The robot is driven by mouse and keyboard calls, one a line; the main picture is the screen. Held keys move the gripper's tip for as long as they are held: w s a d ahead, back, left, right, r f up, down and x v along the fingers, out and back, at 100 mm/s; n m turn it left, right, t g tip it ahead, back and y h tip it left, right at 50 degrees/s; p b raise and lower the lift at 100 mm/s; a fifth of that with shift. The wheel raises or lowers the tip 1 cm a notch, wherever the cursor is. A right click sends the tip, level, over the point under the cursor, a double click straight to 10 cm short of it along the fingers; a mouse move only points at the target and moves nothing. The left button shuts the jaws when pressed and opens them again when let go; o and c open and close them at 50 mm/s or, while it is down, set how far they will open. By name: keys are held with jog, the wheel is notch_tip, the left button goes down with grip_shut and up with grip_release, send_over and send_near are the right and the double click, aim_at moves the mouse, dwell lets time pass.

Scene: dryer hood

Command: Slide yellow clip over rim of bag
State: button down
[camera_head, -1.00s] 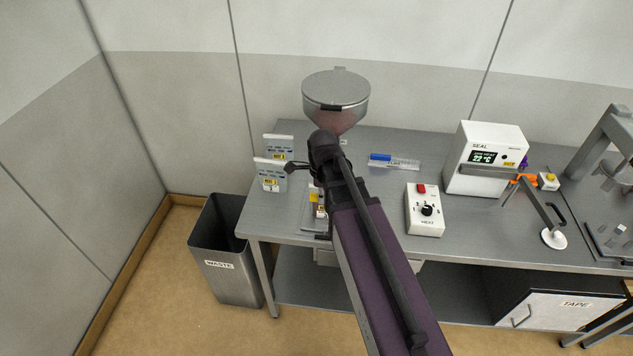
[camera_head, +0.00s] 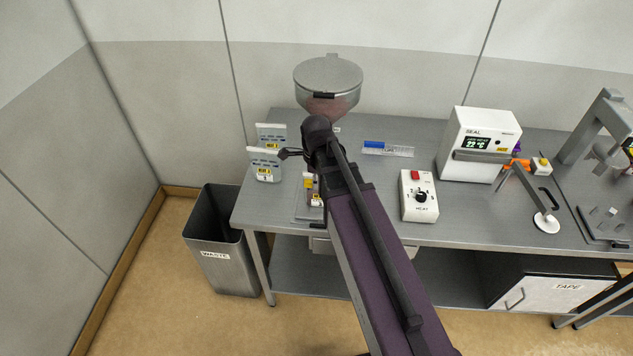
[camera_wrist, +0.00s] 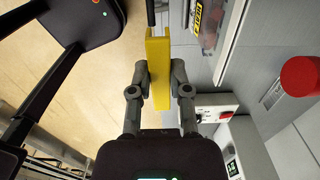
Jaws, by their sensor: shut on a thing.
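The yellow clip (camera_wrist: 158,55) stands upright in the picture between the two fingers of my gripper (camera_wrist: 160,80) in the wrist view. My gripper is shut on it. To the right of the clip is what looks like the bag (camera_wrist: 208,18), clear with reddish contents and a yellow label. The clip appears apart from it. The bag's rim cannot be made out. In the head view my arm covers most of the gripper.
Two labelled pale packs (camera_head: 265,165) stand at the table's left end. A steel hopper (camera_head: 328,80) stands behind my arm. A heat control box (camera_head: 418,195) and seal unit (camera_head: 478,145) are to the right. A waste bin (camera_head: 215,240) stands on the floor at left.

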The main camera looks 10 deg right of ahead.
jog(key=shift+w+d+f+b, duration=0.2)
jog(key=shift+w+d, duration=0.25)
jog(key=shift+w, duration=0.85)
jog(key=shift+w+d+f+b, duration=0.25)
jog(key=shift+w+d, duration=0.15)
jog(key=shift+w, duration=0.9)
jog(key=shift+w+d+f+b, duration=0.2)
jog(key=shift+w+d, duration=0.25)
jog(key=shift+w, duration=0.85)
jog(key=shift+s+f+b, duration=0.1)
jog(key=shift+f+b, duration=1.1)
jog(key=shift+f, duration=0.1)
jog(key=shift+c, duration=2.4)
grip_release()
notch_tip(320, 180, up, 3)
jog(key=p, duration=0.2)
jog(key=shift+p, duration=0.35)
jog(key=s+a+r+p, duration=0.1)
jog(key=s+a, duration=0.1)
jog(key=s, duration=0.6)
jog(key=shift+s+a, duration=0.3)
jog(key=shift+a, duration=0.1)
